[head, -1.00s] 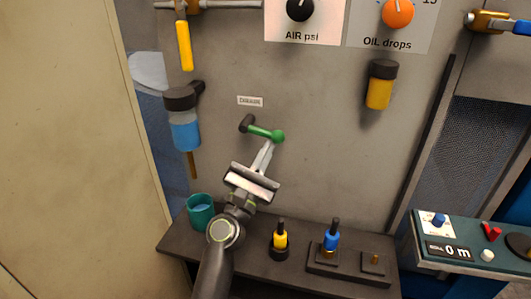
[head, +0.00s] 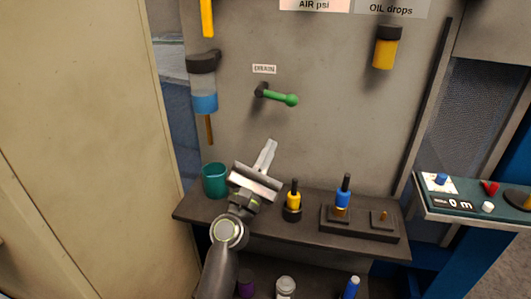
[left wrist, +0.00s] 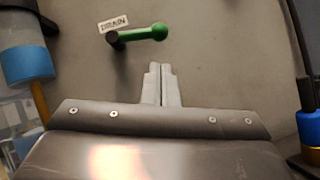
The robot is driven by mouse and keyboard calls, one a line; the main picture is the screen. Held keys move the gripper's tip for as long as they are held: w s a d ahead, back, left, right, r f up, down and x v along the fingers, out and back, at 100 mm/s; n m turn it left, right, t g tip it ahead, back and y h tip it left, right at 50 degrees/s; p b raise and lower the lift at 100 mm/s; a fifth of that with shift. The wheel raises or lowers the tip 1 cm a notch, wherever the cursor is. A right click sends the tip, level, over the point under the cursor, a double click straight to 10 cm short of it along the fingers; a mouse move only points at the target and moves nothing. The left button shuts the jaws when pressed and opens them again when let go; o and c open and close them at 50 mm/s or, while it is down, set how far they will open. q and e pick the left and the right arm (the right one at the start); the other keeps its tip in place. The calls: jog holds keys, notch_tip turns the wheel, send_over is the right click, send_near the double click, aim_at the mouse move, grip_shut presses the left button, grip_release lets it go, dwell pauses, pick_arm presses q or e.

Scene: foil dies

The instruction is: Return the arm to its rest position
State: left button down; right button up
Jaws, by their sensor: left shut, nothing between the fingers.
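My left gripper (head: 268,148) is shut and empty, its fingers pointing up in front of the grey panel. It is below and apart from the green drain lever (head: 283,98), which points right under a small DRAIN label (head: 264,69). In the left wrist view the shut fingers (left wrist: 162,72) lie just below the green lever (left wrist: 142,34). My right gripper is in neither current view.
A shelf (head: 330,241) below holds a teal cup (head: 214,182), a yellow bottle (head: 293,197) and a blue bottle (head: 343,196). A blue-filled bowl (head: 204,101) hangs at left. A control box (head: 470,202) stands right.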

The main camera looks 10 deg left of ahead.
pick_arm(q)
jog(key=s+a+f+m+g, duration=0.2)
jog(key=s+f+m+g, duration=0.4)
jog(key=s+f+m, duration=0.35)
jog(key=s+a+f+m+g, duration=0.2)
jog(key=s+f+m+g, duration=0.35)
jog(key=f+m, duration=0.65)
jog(key=s+a+f+m+g+y, duration=0.3)
jog(key=s+a+f+g+y, duration=0.15)
jog(key=s+a, duration=0.5)
jog(key=s+a+f+m+g+y, duration=0.35)
jog(key=s+a+f, duration=0.2)
jog(key=s, duration=0.75)
notch_tip(320, 180, down, 19)
jog(key=a+n+g+p, duration=0.1)
jog(key=p, duration=0.3)
jog(key=s+d+f+g+p, duration=0.1)
jog(key=s+f+p, duration=0.2)
jog(key=s+f, duration=1)
jog(key=shift+s+f, duration=0.25)
jog(key=shift+s, duration=0.7)
